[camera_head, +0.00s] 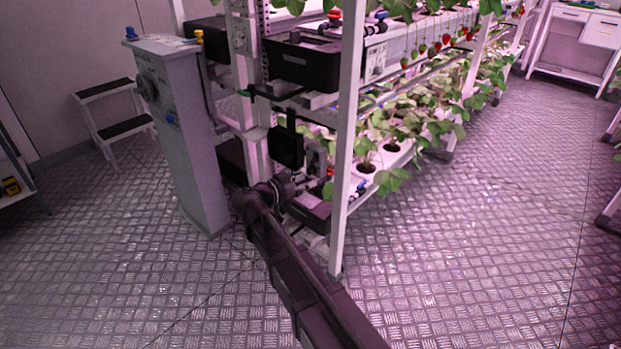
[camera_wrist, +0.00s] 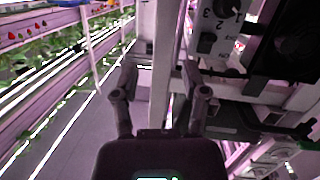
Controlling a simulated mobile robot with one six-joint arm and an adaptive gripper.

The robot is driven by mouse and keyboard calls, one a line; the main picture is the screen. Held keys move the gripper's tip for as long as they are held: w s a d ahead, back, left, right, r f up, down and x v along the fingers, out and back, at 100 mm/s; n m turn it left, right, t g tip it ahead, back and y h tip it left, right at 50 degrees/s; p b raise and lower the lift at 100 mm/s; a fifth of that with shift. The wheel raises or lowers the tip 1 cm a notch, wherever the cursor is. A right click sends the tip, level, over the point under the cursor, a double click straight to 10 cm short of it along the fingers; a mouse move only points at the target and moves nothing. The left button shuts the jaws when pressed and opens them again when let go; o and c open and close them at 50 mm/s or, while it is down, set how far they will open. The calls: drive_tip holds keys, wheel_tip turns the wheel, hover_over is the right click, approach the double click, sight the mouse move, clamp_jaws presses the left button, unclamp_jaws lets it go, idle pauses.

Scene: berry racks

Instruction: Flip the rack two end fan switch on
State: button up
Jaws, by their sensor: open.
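In the wrist view my gripper (camera_wrist: 164,84) is open and empty, its two dark fingers spread apart. A pale control panel (camera_wrist: 208,42) with a dark round knob (camera_wrist: 229,8) and printed numerals including 2 and 3 lies beyond and to the right of the fingers. The fingers appear apart from it. I cannot tell the fan switch itself or its position. In the head view my dark arm reaches to the near end of a white plant rack (camera_head: 346,140); the fingers cannot be made out there.
White rack posts (camera_wrist: 164,45) stand close beyond my fingers. A black box (camera_head: 302,62) sits on the rack end's upper level. A grey pillar cabinet (camera_head: 180,130) stands left of the rack, with a step stool (camera_head: 118,122) behind. The metal floor at right is clear.

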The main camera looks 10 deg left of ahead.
sight(313, 161)
drive_tip(key=s+a+f+t+b, duration=0.1)
drive_tip(key=a+t+b, duration=0.1)
drive_tip(key=a, duration=0.5)
drive_tip(key=shift+a+f+t+b, duration=0.3)
drive_tip(key=shift+b, duration=0.5)
drive_tip(key=x, duration=1.3)
drive_tip(key=shift+w, duration=0.4)
drive_tip(key=shift+d, duration=0.15)
clamp_jaws()
